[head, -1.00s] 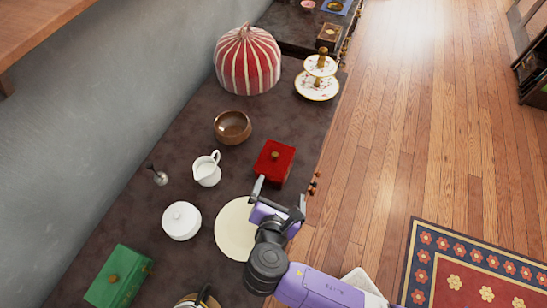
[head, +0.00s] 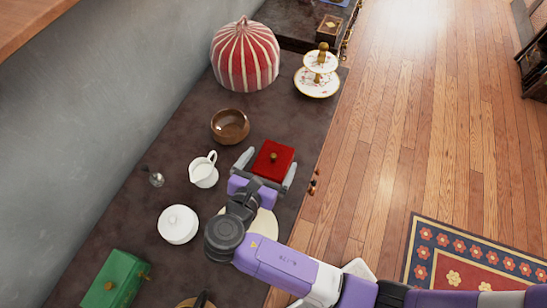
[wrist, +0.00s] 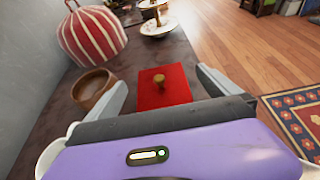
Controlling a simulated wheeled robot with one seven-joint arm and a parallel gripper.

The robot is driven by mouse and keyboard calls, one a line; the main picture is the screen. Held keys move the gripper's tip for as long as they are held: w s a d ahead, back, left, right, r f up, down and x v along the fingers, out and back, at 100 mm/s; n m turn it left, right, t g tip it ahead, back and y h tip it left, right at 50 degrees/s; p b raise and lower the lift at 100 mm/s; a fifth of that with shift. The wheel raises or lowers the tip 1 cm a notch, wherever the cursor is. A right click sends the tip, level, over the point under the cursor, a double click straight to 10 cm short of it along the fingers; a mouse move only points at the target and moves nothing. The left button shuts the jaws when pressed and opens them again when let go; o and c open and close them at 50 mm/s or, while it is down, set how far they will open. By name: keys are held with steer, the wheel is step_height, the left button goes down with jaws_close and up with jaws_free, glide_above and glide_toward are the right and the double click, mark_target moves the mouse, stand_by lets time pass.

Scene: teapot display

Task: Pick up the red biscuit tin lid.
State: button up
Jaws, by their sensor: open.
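The red biscuit tin lid (head: 279,154) is square with a small brass knob (head: 273,156) at its centre. It sits on a box on the dark counter, near the counter's right edge. My gripper (head: 268,167) is open, with one finger to the left of the red lid and one to the right, at its near side. In the wrist view the lid (wrist: 150,95) shows between the two open fingers (wrist: 163,84). The lower part of the tin is hidden behind my gripper.
A brown bowl (head: 230,126) and a white jug (head: 203,173) stand left of the lid. A white lidded pot (head: 178,225), a green box (head: 120,272) and a cream plate (head: 265,228) are nearer. A striped tea cosy (head: 245,58) and tiered stand (head: 316,84) are behind.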

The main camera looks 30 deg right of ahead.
mark_target(273, 157)
steer(key=shift+f+x, duration=0.15)
steer(key=shift+x, duration=0.8)
steer(key=shift+f+x, duration=0.15)
steer(key=shift+x, duration=0.8)
steer(key=shift+a, duration=0.1)
steer(key=c, duration=1.3)
steer(key=shift+r, duration=0.15)
